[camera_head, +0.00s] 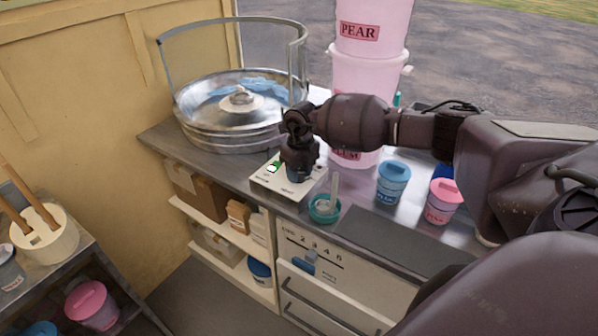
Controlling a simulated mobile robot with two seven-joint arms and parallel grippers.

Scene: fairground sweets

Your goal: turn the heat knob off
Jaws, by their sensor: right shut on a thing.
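A small white control box (268,184) sits on the metal counter in front of the candy floss pan. A green switch (274,164) and dark lettering show on its top. My right gripper (298,172) reaches in from the right and points down over the right part of the box. It is shut on what seems to be the heat knob, of which only a dark bluish part shows below the fingers. The knob's pointer and marks are mostly hidden. My left gripper is not in the view.
The round metal pan (232,140) with blue floss stands behind the box. A teal bowl (324,209) with a scoop stands close at the right. A blue tub (393,182), a pink tub (442,200) and stacked pink buckets (366,75) are further right.

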